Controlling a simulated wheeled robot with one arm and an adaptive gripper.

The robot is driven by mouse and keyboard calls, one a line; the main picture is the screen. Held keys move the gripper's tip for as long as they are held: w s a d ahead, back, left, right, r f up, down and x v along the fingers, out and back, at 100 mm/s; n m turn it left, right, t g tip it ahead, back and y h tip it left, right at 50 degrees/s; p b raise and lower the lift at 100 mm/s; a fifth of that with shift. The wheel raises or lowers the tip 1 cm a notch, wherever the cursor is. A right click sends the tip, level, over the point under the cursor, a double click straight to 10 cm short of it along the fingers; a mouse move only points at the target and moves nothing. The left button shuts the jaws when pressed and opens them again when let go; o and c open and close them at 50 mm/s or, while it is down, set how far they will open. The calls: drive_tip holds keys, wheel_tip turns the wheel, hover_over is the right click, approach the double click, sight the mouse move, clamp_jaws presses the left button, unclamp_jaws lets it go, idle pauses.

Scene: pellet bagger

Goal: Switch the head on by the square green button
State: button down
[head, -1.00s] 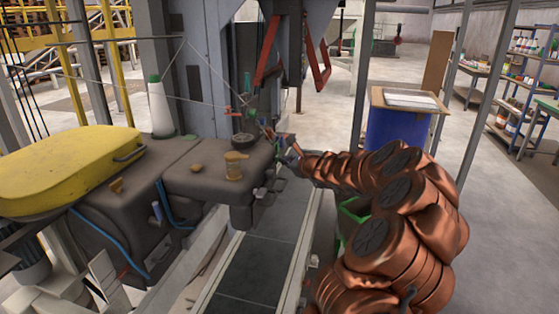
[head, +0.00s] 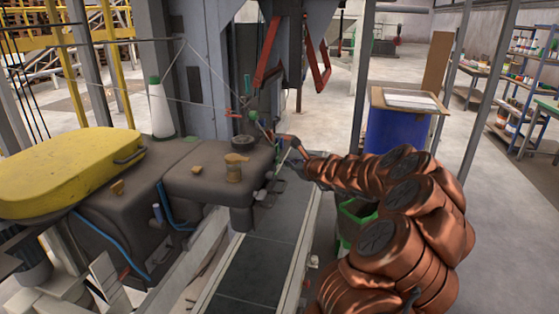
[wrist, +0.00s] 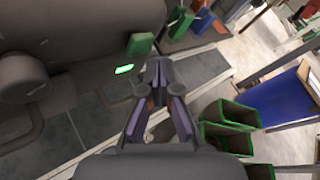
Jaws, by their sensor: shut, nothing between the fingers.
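The grey-brown head (head: 205,180) stands beside the conveyor, and its body fills the upper left of the wrist view (wrist: 80,25). In the wrist view a green square-edged button (wrist: 140,43) stands out from the head's side. Just below and left of it a small green rectangle (wrist: 124,69) glows brightly. My gripper (wrist: 160,68) is shut and empty, with its tips just right of and below the green button; I see no clear contact. In the head view my gripper (head: 286,142) is small beside the head's right side, and the button's face cannot be made out.
A dark conveyor belt (head: 255,270) runs below the head. Green-rimmed bins (wrist: 228,115) and a blue drum (head: 393,135) stand to the right. A yellow cover (head: 65,170) lies at the left. Open floor lies at the right, beyond grey posts.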

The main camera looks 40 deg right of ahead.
drive_tip(key=shift+s, duration=0.1)
drive_tip(key=s+d+p, duration=0.3)
drive_tip(key=s, duration=0.2)
drive_tip(key=shift+d, duration=0.25)
idle(0.4)
idle(0.5)
